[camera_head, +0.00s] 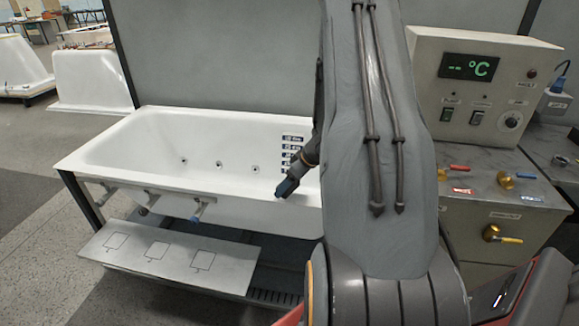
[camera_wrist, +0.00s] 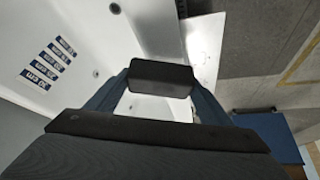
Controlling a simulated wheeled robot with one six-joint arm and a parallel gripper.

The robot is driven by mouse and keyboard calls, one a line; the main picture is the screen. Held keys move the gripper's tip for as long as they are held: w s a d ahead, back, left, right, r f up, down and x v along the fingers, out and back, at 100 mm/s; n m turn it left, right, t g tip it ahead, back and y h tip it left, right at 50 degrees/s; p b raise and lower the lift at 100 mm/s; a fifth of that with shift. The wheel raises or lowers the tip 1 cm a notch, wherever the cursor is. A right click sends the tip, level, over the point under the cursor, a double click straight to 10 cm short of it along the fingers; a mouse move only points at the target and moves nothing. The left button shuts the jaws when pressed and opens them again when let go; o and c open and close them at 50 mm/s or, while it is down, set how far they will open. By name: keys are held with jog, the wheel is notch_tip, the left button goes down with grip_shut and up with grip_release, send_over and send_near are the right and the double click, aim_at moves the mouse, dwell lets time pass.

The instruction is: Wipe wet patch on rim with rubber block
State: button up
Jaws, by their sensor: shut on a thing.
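The white bathtub shell (camera_head: 150,150) stands left of my arm in the head view. Its interior (camera_wrist: 60,25) and pale rim also show in the wrist view. My gripper (camera_head: 287,187) is over the near side of the tub, close to the front rim. In the wrist view, a black rubber block (camera_wrist: 160,78) sits between its two blue fingers, which are shut on it. A pale surface shows below the block. I cannot tell whether the block touches the rim. I cannot make out a wet patch; the block, gripper and arm hide part of the rim.
A grey panel with drawn squares (camera_head: 140,262) lies in front of the tub. Pipe fittings (camera_head: 200,211) stick out below the rim. A control box (camera_head: 476,88) and a cabinet with brass valves (camera_head: 492,233) stand to the right. Other tub shells (camera_head: 97,80) are behind left.

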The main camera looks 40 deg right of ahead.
jog(key=shift+r+p, duration=0.55)
jog(key=shift+p, duration=0.15)
notch_tip(320, 180, up, 4)
jog(key=p, duration=0.6)
jog(key=shift+r, duration=0.25)
